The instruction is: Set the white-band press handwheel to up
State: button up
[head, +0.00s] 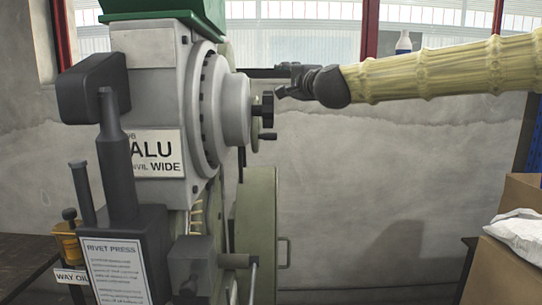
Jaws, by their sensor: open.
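A grey rivet press (155,85) fills the left half of the head view. On the right side of its round hub is a dark handwheel (263,108), seen nearly edge-on. A short dark handle (267,136) sticks out to the right at its lower edge. I cannot tell the handwheel's setting, and no white band is clearly readable. My gripper (282,83) is open and empty. It is just above and to the right of the handwheel and looks apart from it. My cream-sleeved arm comes in from the right.
A green round-topped housing (258,235) stands below the handwheel. A dark lever (112,150) and a rivet press sign (113,268) are at the front left. Cardboard boxes (508,268) with a white bag (518,235) stand at the right. Open space lies before the grey wall.

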jog(key=b, duration=1.7)
send_near(273, 138)
jog(key=shift+x, duration=5.7)
jog(key=shift+r, duration=0.1)
grip_shut()
